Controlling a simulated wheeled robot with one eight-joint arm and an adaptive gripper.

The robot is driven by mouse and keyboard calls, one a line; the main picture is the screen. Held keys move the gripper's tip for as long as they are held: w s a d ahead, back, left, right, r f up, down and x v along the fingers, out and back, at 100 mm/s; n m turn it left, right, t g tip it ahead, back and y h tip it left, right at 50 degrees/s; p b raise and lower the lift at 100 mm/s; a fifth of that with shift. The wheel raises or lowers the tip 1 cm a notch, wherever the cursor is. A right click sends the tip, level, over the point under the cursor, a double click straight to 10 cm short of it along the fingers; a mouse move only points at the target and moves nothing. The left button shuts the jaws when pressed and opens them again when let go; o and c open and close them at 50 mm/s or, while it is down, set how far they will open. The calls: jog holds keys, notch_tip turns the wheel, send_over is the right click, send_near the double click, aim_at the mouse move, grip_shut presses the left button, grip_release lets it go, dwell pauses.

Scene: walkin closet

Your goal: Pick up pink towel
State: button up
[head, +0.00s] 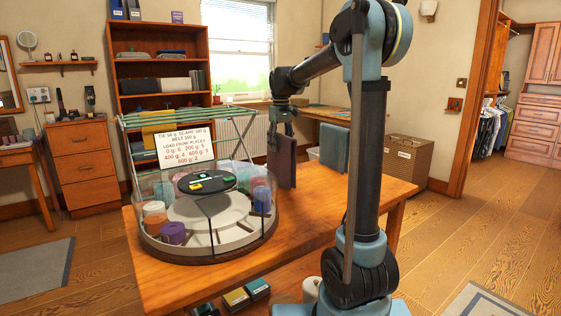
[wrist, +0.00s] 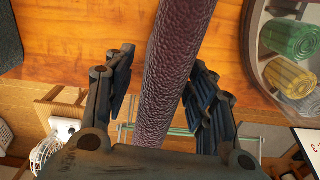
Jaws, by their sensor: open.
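A dusky mauve-pink towel (head: 283,162) hangs by the far edge of the wooden table, directly below my gripper (head: 282,112) in the head view. In the wrist view the towel (wrist: 168,80) is a long, textured, dark pinkish strip. It runs between the two spread fingers of my gripper (wrist: 165,72), with gaps visible on both sides. My gripper is open and not closed on it. What holds the towel up is hidden in the head view.
A round carousel (head: 205,253) with rolled textiles stands on the wooden table (head: 330,208). A grey-teal towel (head: 334,148) hangs to the right. A green drying rack (head: 244,139) with a sign stands behind the carousel. The tabletop right of the carousel is bare.

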jog(key=shift+f, duration=0.9)
grip_shut()
jog(key=shift+r, duration=0.15)
